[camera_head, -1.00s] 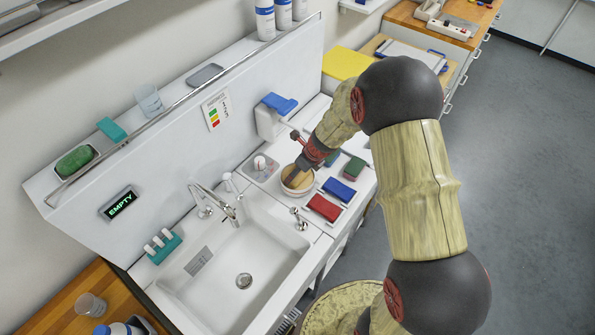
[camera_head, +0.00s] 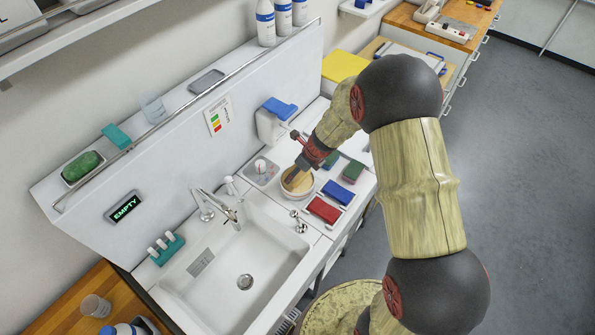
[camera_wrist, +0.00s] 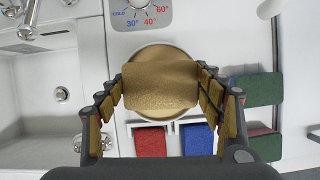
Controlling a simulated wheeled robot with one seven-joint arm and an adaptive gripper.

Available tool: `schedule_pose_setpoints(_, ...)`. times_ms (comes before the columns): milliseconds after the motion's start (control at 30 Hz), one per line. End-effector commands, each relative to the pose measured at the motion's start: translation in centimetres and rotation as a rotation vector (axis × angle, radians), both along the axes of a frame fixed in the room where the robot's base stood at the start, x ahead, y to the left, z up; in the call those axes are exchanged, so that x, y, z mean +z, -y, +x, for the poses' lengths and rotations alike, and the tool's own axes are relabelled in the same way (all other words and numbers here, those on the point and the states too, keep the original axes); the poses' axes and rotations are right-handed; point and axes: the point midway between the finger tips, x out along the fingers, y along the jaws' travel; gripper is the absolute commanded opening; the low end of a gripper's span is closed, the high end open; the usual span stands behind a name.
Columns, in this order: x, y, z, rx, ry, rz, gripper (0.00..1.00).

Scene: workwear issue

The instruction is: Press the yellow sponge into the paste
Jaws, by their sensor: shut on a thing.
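My gripper (camera_wrist: 160,90) is shut on a yellow-tan sponge (camera_wrist: 161,84), with one finger on each side of it. In the wrist view the sponge lies over a round bowl (camera_head: 298,194) and hides most of its inside. Tan paste (camera_wrist: 158,117) shows around the sponge's edges. In the head view my gripper (camera_head: 301,170) reaches down to the bowl from the upper right. I cannot tell how deep the sponge sits in the paste.
A red sponge (camera_head: 323,210), a blue sponge (camera_head: 339,192) and green pads (camera_head: 353,171) lie right of the bowl. The sink (camera_head: 238,265) with its tap (camera_head: 230,211) is to the left. A temperature dial (camera_wrist: 138,12) is behind the bowl.

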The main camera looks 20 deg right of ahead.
Motion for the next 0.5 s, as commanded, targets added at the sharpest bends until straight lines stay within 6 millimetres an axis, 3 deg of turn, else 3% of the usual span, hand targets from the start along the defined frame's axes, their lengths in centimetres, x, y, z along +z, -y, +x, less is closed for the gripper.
schedule_pose_setpoints(500,4.1,0.0,0.0,-0.001,0.001,0.001,0.47)
